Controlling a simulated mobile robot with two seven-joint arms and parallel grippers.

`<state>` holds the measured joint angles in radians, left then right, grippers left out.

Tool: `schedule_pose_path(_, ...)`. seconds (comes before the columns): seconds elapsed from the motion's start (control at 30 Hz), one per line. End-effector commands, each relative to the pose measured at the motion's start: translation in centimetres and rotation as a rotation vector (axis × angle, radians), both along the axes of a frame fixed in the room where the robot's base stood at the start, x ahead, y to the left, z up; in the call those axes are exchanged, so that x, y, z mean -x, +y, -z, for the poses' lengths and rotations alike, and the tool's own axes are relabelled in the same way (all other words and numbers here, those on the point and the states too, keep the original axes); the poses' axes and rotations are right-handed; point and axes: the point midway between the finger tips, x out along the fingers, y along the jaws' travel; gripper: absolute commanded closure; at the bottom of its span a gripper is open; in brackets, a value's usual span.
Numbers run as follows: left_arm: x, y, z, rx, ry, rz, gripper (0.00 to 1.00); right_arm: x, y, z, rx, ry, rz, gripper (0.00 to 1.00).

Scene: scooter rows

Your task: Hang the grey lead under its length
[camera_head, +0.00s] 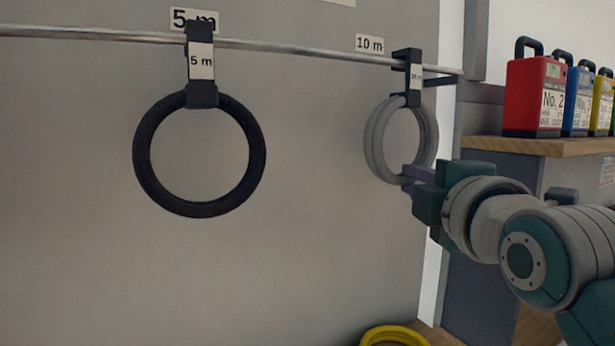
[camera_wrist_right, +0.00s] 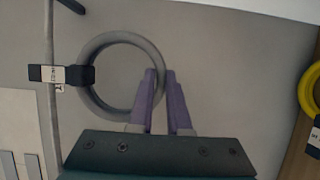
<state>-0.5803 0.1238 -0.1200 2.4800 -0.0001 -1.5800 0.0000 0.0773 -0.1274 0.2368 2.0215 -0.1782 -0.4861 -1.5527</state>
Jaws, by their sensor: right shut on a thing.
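The grey lead (camera_head: 374,140) is a coiled ring with a black strap and hook (camera_head: 413,75). It hangs at the rail's right end, under the 10 m sign (camera_head: 369,43). The small print on its white tag is too small to read surely. My right gripper (camera_head: 408,179) is shut on the ring's lower right part. In the right wrist view the grey lead (camera_wrist_right: 92,52) shows whole, with the purple fingers (camera_wrist_right: 161,78) at its right side. My left gripper is out of view.
A black lead (camera_head: 143,150) hangs under the 5 m sign (camera_head: 180,18) on the metal rail (camera_head: 290,50). A yellow lead (camera_head: 395,331) is low at the bottom. Red (camera_head: 524,95), blue and yellow boxes stand on a wooden shelf (camera_head: 540,146) at right. Bare wall lies between the leads.

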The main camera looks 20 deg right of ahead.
Motion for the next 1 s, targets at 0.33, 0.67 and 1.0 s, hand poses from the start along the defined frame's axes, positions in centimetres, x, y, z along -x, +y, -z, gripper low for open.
schedule_pose_path(0.33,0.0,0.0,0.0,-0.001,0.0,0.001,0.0,0.0,0.0,-0.1,0.001,-0.004,0.0,0.65)
schedule_pose_path(0.67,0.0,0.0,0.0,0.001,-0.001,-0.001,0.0,0.0,0.0,0.1,-0.001,0.003,0.0,0.49)
schedule_pose_path(1.0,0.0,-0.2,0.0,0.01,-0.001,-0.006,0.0,3.3,1.1,0.2,0.0,0.004,0.0,0.49)
